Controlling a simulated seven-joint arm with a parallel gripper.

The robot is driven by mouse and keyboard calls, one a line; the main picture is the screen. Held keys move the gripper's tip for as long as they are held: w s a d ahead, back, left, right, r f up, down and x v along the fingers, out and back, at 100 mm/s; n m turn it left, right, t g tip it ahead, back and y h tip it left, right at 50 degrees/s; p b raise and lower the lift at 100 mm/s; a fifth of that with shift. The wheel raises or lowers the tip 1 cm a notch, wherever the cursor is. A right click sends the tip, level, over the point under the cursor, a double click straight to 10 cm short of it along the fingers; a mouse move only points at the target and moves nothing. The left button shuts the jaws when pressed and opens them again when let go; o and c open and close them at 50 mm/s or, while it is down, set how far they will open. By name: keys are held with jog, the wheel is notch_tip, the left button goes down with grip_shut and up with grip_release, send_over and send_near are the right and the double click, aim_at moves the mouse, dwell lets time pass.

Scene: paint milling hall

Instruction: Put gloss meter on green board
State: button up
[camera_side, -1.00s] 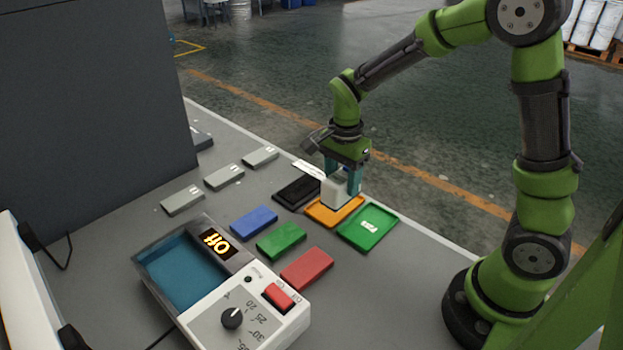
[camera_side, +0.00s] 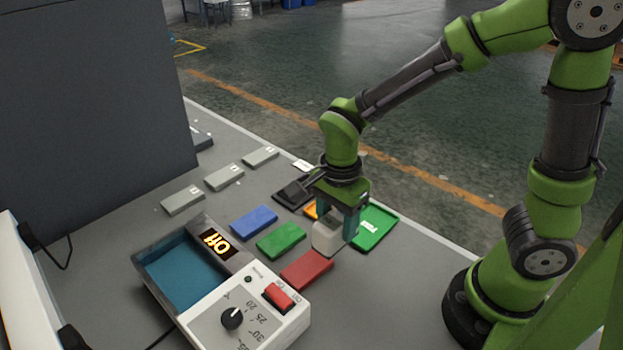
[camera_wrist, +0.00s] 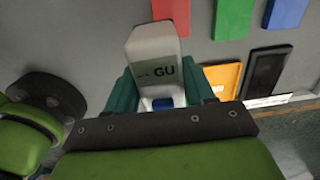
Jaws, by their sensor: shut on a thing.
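The gloss meter (camera_side: 329,239) is a pale, boxy device. In the wrist view its display reads "GU" (camera_wrist: 158,42). My gripper (camera_side: 337,224) is shut on it, with teal fingers on both sides, also in the wrist view (camera_wrist: 160,95). The green board (camera_side: 281,240) lies flat and bare between the blue and red boards, left of the gloss meter. It also shows at the top of the wrist view (camera_wrist: 233,16). The gloss meter is beside the red board's (camera_side: 306,269) far end; its height above the table is hard to tell.
A green tray (camera_side: 383,226) with a white label, a partly hidden orange tray (camera_side: 310,210) and a black tray (camera_wrist: 266,71) lie behind my gripper. The blue board (camera_side: 254,220) is left. Several grey blocks (camera_side: 224,177) stand farther left. A large control box (camera_side: 232,318) sits in front.

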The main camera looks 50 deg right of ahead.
jog(key=w+a, duration=0.1)
jog(key=w, duration=0.2)
jog(key=w+a, duration=0.1)
jog(key=w, duration=0.3)
jog(key=w+a+f, duration=0.1)
jog(key=w, duration=0.3)
jog(key=shift+w+a, duration=0.25)
jog(key=shift+w+a+f, duration=0.1)
jog(key=shift+w+f, duration=0.1)
jog(key=shift+f, duration=1.6)
jog(key=shift+f, duration=0.2)
jog(key=o, duration=1.4)
jog(key=shift+c, duration=0.2)
jog(key=shift+r, duration=0.1)
